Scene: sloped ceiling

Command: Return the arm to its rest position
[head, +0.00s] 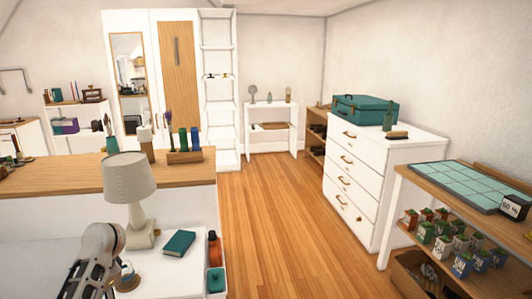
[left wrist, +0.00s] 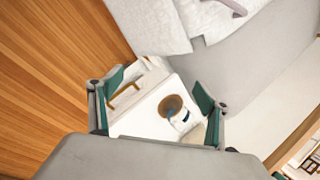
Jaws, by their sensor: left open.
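My left arm (head: 100,245) comes in at the lower left of the head view, above a low white surface beside a table lamp. Its fingertips are not clear there. In the left wrist view my left gripper (left wrist: 157,108) is open, its two green-padded fingers wide apart with nothing held between them. Beyond the fingers is a white cabinet top (left wrist: 140,122) with a round brown piece (left wrist: 171,106) and a small white-and-blue item (left wrist: 181,121). The gripper appears apart from these. My right gripper is not in view.
A wood-topped counter (head: 80,175) lies behind. The wooden floor (head: 285,225) is clear.

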